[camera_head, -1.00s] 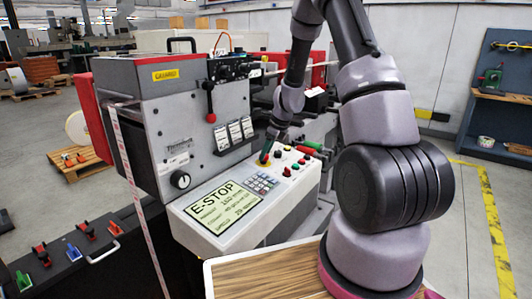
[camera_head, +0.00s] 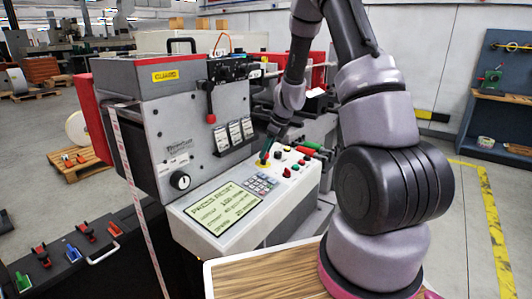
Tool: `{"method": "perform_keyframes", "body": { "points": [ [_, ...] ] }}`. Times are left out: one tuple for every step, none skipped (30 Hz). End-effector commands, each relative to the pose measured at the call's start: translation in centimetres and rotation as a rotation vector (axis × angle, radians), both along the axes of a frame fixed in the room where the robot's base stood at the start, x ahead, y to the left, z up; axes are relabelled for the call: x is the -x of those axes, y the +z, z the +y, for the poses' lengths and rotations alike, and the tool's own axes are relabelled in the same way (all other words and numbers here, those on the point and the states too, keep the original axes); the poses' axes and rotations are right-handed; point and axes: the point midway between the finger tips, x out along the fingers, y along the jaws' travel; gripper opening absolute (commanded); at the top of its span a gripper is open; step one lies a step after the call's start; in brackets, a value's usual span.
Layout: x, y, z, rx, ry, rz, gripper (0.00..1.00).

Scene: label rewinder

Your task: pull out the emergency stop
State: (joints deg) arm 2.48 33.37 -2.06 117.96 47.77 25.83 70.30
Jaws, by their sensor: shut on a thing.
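The label rewinder (camera_head: 180,120) stands in the middle, with a sloped white control panel (camera_head: 290,190) at its front right. The display (camera_head: 226,205) on the panel reads "PRESS RESET". The emergency stop is mostly hidden by my fingers. Part of its yellow surround (camera_head: 262,164) shows below the fingertips.
Several small coloured buttons and a keypad (camera_head: 262,183) sit close to the right of and below my gripper. A red-knobbed lever (camera_head: 211,117) stands out from the machine's front. A wooden-topped surface (camera_head: 255,277) lies in front of the panel.

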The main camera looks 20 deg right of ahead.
Motion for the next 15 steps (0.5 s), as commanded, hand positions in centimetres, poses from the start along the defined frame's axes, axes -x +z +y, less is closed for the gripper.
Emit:
{"method": "perform_keyframes", "body": {
  "points": [
    [-0.06, 0.11, -0.03, -0.001, -0.001, -0.002, 0.0],
    [-0.07, 0.11, -0.02, -0.001, 0.0, -0.002, 0.0],
    [-0.08, 0.12, -0.03, 0.0, -0.001, -0.003, 0.0],
    [-0.08, 0.12, -0.03, 0.0, -0.001, -0.003, 0.6],
    [-0.08, 0.13, -0.02, 0.0, -0.001, -0.003, 0.71],
    [-0.08, 0.13, -0.02, 0.0, -0.001, -0.003, 0.79],
    [-0.08, 0.11, -0.03, 0.0, -0.001, -0.003, 0.79],
    [-0.07, 0.1, -0.03, 0.0, -0.001, -0.003, 0.79],
    [-0.07, 0.09, -0.02, -0.001, 0.0, -0.002, 0.79],
    [-0.07, 0.09, -0.02, -0.001, 0.0, -0.002, 0.79],
    [-0.06, 0.08, -0.02, 0.0, 0.0, -0.001, 0.79],
    [-0.06, 0.08, -0.02, 0.0, 0.0, -0.001, 0.79],
    [-0.06, 0.08, -0.02, 0.0, 0.0, -0.001, 0.79],
    [-0.06, 0.09, -0.02, 0.0, 0.0, -0.001, 0.79],
    [-0.05, 0.14, -0.03, 0.0, 0.0, -0.001, 0.79]
  ]
}}
